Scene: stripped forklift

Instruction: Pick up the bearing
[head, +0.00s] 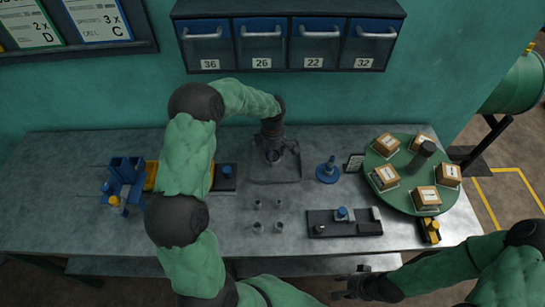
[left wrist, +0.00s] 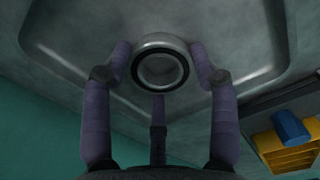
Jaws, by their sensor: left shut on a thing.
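The bearing (left wrist: 161,42) is a metal ring with a dark inner band. In the left wrist view it sits between the fingers of my left gripper (left wrist: 164,70), over the shallow grey tray (left wrist: 70,65). My left gripper is shut on it, with a finger at each side. In the head view my left gripper (head: 273,155) points down over the tray (head: 285,175), and the bearing is mostly hidden by it. I cannot tell whether the bearing touches the tray floor. My right gripper (head: 352,284) is at the table's front edge, empty, fingers spread.
Several small metal cups (head: 279,227) stand in front of the tray. A blue stand (head: 328,171) is to its right, then a green turntable (head: 402,203) with boxes. A dark fixture plate (head: 362,228) lies in front. A blue device (head: 124,180) stands at the left. Blue drawers (head: 262,45) hang above.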

